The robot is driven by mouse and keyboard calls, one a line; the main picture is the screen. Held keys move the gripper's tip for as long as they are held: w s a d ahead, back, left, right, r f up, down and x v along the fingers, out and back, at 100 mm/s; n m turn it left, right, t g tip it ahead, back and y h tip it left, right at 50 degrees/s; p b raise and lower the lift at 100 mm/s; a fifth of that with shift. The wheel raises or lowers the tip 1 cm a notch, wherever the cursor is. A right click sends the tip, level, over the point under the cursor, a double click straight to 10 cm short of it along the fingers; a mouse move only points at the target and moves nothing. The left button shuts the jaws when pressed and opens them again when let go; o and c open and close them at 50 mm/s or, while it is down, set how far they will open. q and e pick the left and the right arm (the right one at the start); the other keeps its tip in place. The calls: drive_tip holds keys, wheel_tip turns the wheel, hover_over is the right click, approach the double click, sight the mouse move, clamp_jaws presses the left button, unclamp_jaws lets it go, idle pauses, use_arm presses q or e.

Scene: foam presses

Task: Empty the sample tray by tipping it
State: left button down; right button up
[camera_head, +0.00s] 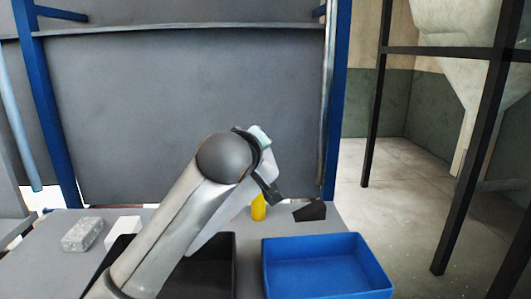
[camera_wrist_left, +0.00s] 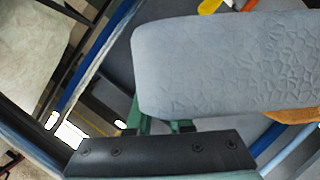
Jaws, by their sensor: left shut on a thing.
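My left arm reaches in from the lower left in the head view, and my left gripper (camera_head: 266,170) is raised above the table, largely hidden behind its own wrist. In the left wrist view a light grey slab with a cracked surface (camera_wrist_left: 225,62) fills the space in front of my left gripper (camera_wrist_left: 160,126), which is shut on it. I cannot tell whether this slab is the sample tray or something in it. A blue open bin (camera_head: 325,264) stands at the lower right in the head view and looks empty. My right gripper is not in view.
A dark open box (camera_head: 222,268) stands left of the blue bin, partly behind my arm. A speckled grey block (camera_head: 83,235) and a white block (camera_head: 123,226) lie at the table's left. A yellow object (camera_head: 258,208) and a black wedge (camera_head: 310,211) stand behind the bins.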

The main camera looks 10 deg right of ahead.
use_arm(q)
drive_tip(key=shift+a+r+n, duration=0.6)
drive_tip(key=shift+a+r, duration=0.4)
drive_tip(key=shift+a, duration=0.2)
drive_tip(key=shift+a+r+n+h, duration=0.2)
drive_tip(key=shift+a+r+h, duration=0.05)
drive_tip(key=shift+a, duration=0.3)
drive_tip(key=shift+a+r+n+h, duration=0.2)
drive_tip(key=shift+a+r+h, duration=0.05)
drive_tip(key=shift+a, duration=0.25)
drive_tip(key=shift+a+r+n+t+b, duration=0.25)
drive_tip(key=shift+a+b, duration=0.15)
drive_tip(key=shift+a, duration=0.15)
drive_tip(key=shift+a+r+n+t+b, duration=0.15)
drive_tip(key=shift+a+r+n+b, duration=0.1)
drive_tip(key=shift+a+b, duration=0.25)
drive_tip(key=a+n+t+h+b, duration=0.1)
drive_tip(key=a+n+b, duration=0.4)
drive_tip(key=a, duration=1.2)
drive_tip(key=shift+a+n+t+h, duration=0.25)
drive_tip(key=shift+n+t+h, duration=0.15)
drive_tip(key=shift+n+t, duration=0.55)
drive_tip(key=shift+w, duration=0.1)
